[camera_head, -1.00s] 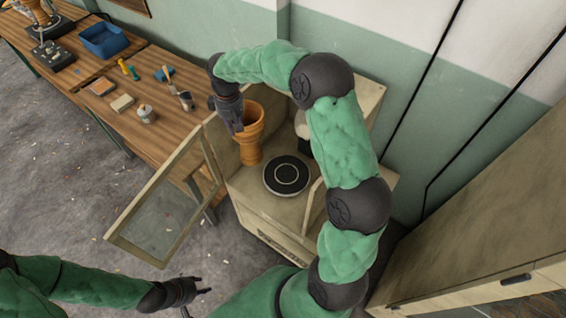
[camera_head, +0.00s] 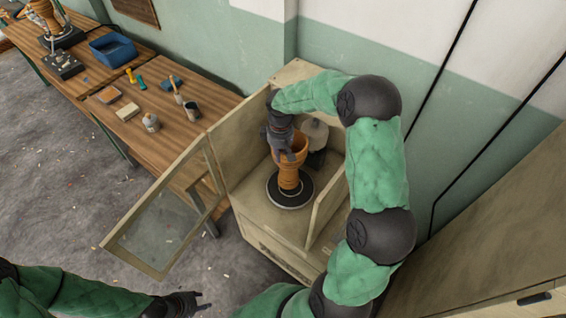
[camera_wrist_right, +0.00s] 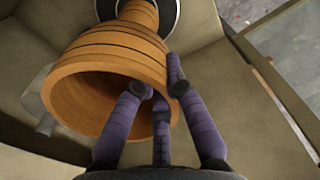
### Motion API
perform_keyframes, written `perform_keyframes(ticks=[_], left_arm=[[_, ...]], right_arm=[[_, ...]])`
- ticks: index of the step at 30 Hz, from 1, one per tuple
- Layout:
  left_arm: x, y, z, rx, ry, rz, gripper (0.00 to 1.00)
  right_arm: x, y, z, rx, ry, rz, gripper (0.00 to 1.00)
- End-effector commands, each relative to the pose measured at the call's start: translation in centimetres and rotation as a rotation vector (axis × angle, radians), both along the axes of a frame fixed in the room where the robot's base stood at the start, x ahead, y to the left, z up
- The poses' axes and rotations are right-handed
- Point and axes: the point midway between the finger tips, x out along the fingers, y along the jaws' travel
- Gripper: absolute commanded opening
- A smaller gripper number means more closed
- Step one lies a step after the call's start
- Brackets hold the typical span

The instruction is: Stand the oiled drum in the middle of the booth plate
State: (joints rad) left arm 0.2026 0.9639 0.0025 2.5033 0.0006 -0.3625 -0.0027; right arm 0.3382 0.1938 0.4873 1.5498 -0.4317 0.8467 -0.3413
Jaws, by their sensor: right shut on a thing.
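The orange-brown goblet drum (camera_head: 290,178) is upright inside the booth, wide mouth up. Its narrow foot is over the round dark booth plate (camera_head: 272,197) with a pale ring; I cannot tell whether it touches. My right gripper (camera_head: 287,153) is shut on the drum's rim. In the right wrist view the purple-grey fingers (camera_wrist_right: 158,98) grip the wall of the drum (camera_wrist_right: 110,55) at its mouth, and the plate (camera_wrist_right: 172,12) shows behind the foot. My left gripper (camera_head: 200,301) is empty and open, low at the left, away from the booth.
The beige booth (camera_head: 243,188) has its glazed door (camera_head: 160,222) swung open to the left. A pale rounded object (camera_head: 315,132) stands behind the drum. An inner panel (camera_head: 328,195) rises right of the plate. The wooden bench (camera_head: 160,90) holds a blue tray (camera_head: 113,48) and small tools.

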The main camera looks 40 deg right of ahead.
Motion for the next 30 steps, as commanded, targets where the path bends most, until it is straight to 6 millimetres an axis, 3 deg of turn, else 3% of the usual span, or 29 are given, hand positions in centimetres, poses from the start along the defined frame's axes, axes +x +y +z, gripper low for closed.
perform_keyframes(ticks=[5,12,24,25,27,30], left_arm=[[0.0,0.0,-0.3,0.000,0.000,0.000,0.40],[0.0,0.0,-1.3,0.000,0.000,0.000,0.40],[0.0,0.0,-1.4,0.000,0.000,0.000,0.40],[0.0,0.0,-1.4,0.000,0.000,0.000,0.40],[0.0,0.0,-1.4,0.000,0.000,0.000,0.40],[0.0,0.0,-1.4,0.000,0.000,0.000,0.40]], right_arm=[[-0.4,-0.7,-0.8,-0.002,-0.002,-0.001,0.00],[-0.5,-0.8,-3.8,-0.001,-0.001,-0.001,0.00],[-0.4,-0.8,-4.2,-0.001,-0.003,-0.001,0.00],[-0.5,-0.7,-4.3,0.000,0.000,0.000,0.15],[-0.5,-0.7,-4.3,0.000,0.000,0.000,0.35],[-0.5,-0.7,-4.3,0.000,0.000,0.000,0.36]])
